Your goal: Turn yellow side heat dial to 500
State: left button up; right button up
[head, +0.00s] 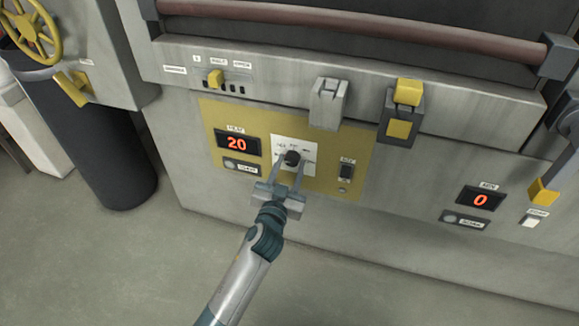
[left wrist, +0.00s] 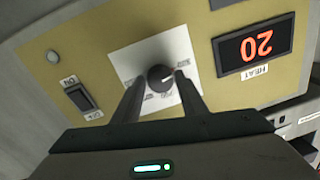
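The yellow panel (head: 222,112) carries a black dial (head: 291,157) on a white scale plate (head: 308,149). Left of the dial, a red display labelled HEAT (head: 237,142) reads 20. My left gripper (head: 290,163) points at the dial, one finger on each side. In the left wrist view, the dial (left wrist: 160,77) shows between the two fingertips of the left gripper (left wrist: 160,82), with a gap on the left. The fingers look apart, not clamped. The display (left wrist: 255,46) appears upside down there. Some scale markings are hidden by the fingers. My right gripper is not in view.
A black switch (head: 346,171) sits right of the dial, and a small button (head: 241,166) below the display. A grey latch (head: 327,103) and a yellow-and-grey latch (head: 402,112) jut out above. Another display (head: 480,199) at right reads 0. The floor in front is clear.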

pick_arm(q)
jog(key=c, duration=0.6)
jog(key=shift+o, duration=0.2)
jog(key=shift+m, duration=0.4)
jog(key=m, duration=0.9)
jog(key=shift+a+f+t+p, duration=0.1)
jog(key=shift+t+p, duration=0.2)
jog(key=shift+p, duration=0.1)
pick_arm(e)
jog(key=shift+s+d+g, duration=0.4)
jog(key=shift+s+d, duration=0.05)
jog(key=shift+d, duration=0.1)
pick_arm(q)
jog(key=shift+m, duration=0.3)
jog(key=o, duration=1)
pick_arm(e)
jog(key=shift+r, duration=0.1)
pick_arm(q)
jog(key=shift+o, duration=0.2)
